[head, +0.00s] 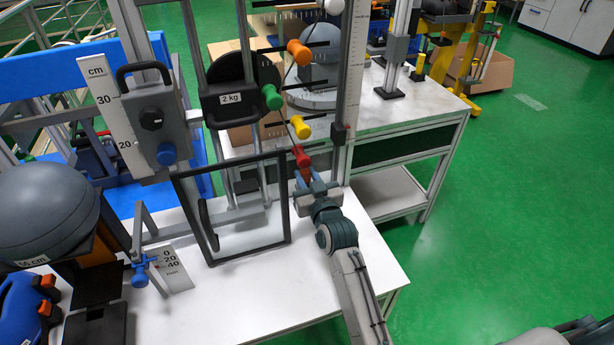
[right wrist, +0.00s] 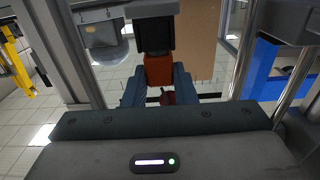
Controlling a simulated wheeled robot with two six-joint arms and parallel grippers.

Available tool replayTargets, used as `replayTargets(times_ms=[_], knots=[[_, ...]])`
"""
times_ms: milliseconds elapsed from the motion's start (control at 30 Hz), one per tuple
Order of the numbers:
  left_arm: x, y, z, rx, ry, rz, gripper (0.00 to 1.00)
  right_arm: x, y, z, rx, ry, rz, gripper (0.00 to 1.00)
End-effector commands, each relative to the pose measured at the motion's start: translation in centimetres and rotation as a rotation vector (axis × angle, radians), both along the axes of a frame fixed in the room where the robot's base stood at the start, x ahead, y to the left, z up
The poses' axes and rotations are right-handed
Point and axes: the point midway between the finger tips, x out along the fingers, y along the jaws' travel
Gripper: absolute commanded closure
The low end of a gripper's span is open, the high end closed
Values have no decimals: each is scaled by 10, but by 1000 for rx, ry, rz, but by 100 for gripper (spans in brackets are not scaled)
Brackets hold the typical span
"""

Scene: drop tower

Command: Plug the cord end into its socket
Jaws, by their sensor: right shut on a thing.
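My right gripper (head: 309,186) is at the front of the tower, just below a red piece (head: 302,157). It is shut on a red end. In the right wrist view an orange-red block (right wrist: 158,70) sits between the blue-grey fingers, right under a black block (right wrist: 154,36). I take the red piece to be the cord end; whether it is seated in a socket I cannot tell. Yellow (head: 299,127), green (head: 272,97) and orange (head: 299,52) pieces sit above it. A thin dark cord runs down past them. My left gripper is out of view.
A clear framed panel (head: 237,248) stands left of the gripper. A 2 kg weight (head: 240,90) hangs in the tower. A dark ball (head: 45,212) sits at the left. The white table (head: 350,250) is bare at the front right. A ruler post (head: 352,75) rises behind the gripper.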

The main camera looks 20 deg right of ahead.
Motion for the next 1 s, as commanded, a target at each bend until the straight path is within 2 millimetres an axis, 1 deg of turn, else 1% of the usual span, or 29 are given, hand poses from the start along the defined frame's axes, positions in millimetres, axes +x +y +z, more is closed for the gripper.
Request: replayTargets(times_ms=[433, 733, 767, 800, 867, 1000], knots=[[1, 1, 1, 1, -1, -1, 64, 0, 0, -2, -1, 3, 0, 100], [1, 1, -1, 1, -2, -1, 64, 0, 0, -8, -1, 4, 0, 100], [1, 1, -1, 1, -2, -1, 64, 0, 0, -7, -1, 3, 0, 70], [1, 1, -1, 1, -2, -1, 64, 0, 0, -7, -1, 3, 0, 62], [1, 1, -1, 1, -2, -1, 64, 0, 0, -7, -1, 3, 0, 50], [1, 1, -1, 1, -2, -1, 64, 0, 0, -6, 0, 2, 0, 50]])
